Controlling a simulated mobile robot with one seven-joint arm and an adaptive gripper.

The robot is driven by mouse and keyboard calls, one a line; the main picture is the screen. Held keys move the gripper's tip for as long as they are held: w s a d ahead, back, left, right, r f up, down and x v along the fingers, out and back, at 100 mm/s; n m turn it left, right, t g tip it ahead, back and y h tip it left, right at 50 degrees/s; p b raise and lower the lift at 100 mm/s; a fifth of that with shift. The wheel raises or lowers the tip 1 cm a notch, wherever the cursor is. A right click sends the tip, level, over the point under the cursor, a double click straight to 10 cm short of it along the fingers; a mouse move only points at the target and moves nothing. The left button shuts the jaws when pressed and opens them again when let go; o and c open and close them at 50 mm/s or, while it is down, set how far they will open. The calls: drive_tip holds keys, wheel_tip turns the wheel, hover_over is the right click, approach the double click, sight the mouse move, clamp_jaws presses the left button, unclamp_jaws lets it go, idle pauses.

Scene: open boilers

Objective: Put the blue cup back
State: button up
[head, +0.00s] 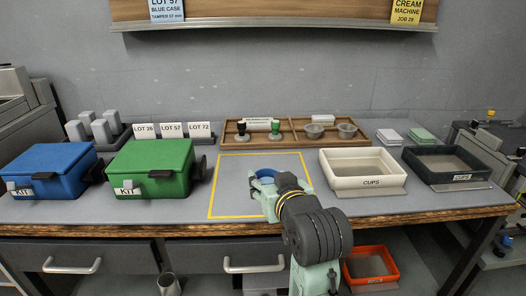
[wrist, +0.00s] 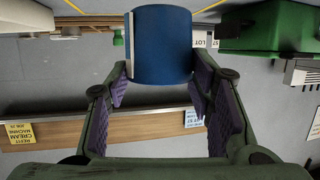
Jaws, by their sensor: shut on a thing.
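My gripper (head: 268,182) is shut on a blue cup (wrist: 162,45). In the wrist view the cup sits between the purple-padded fingers of my gripper (wrist: 160,80). In the head view only a blue part of the cup (head: 263,174) shows; my gripper and arm hide the rest. The cup is over the yellow-outlined square (head: 230,180) on the bench; its height above it is hard to tell. A cream tray (head: 362,182) labelled CUPS and a dark tray (head: 462,177), also labelled CUPS, stand at the right. Both look empty.
A blue case (head: 50,168) and a green case (head: 150,167), both shut, stand at the left. A wooden tray (head: 292,142) with tampers and metal bowls lies behind the square. An orange bin (head: 369,264) is below the bench.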

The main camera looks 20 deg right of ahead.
drive_tip(key=p, duration=0.2)
drive_tip(key=shift+w+r+p, duration=0.25)
drive_tip(key=shift+r+p, duration=0.05)
drive_tip(key=shift+p, duration=0.1)
drive_tip(key=x, duration=0.4)
drive_tip(key=d+r+p+x, duration=0.1)
drive_tip(key=x, duration=0.4)
drive_tip(key=d+r+x, duration=0.1)
drive_tip(key=x, duration=0.3)
drive_tip(key=shift+w+d+f, duration=0.1)
drive_tip(key=shift+w+d, duration=0.1)
drive_tip(key=shift+w, duration=0.15)
drive_tip(key=shift+f+p, duration=0.65)
drive_tip(key=shift+f, duration=1.1)
drive_tip(key=shift+f, duration=0.2)
drive_tip(key=o, duration=1.3)
drive_tip(key=shift+c, duration=0.2)
drive_tip(key=shift+r, duration=0.1)
